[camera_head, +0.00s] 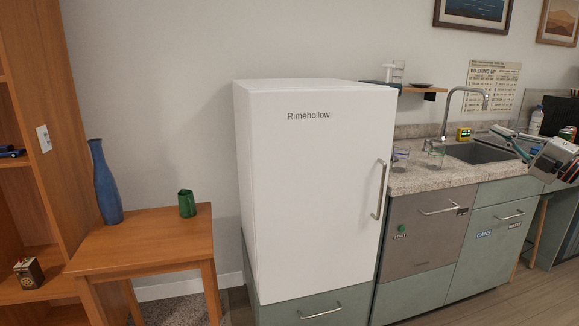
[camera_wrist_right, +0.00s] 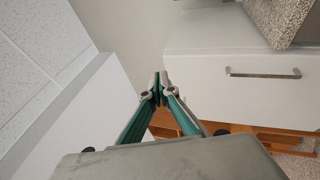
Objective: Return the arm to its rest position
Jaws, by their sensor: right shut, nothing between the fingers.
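My right gripper (camera_head: 499,132) is at the right edge of the head view, raised in front of the counter and sink area. Its teal fingers point left. In the right wrist view its two fingertips (camera_wrist_right: 158,86) meet, and it is shut with nothing held. The white refrigerator (camera_head: 310,190) stands left of it, door shut, and the gripper appears clear of it. The refrigerator's handle (camera_wrist_right: 263,73) also shows in the tilted wrist view. My left gripper is not in view.
The speckled counter (camera_head: 430,175) holds glasses, a faucet (camera_head: 447,115) and a sink (camera_head: 478,152). The dishwasher (camera_head: 420,230) and cabinet beneath are shut. At left, a wooden table (camera_head: 150,240) bears a blue vase (camera_head: 106,185) and a green cup (camera_head: 187,204).

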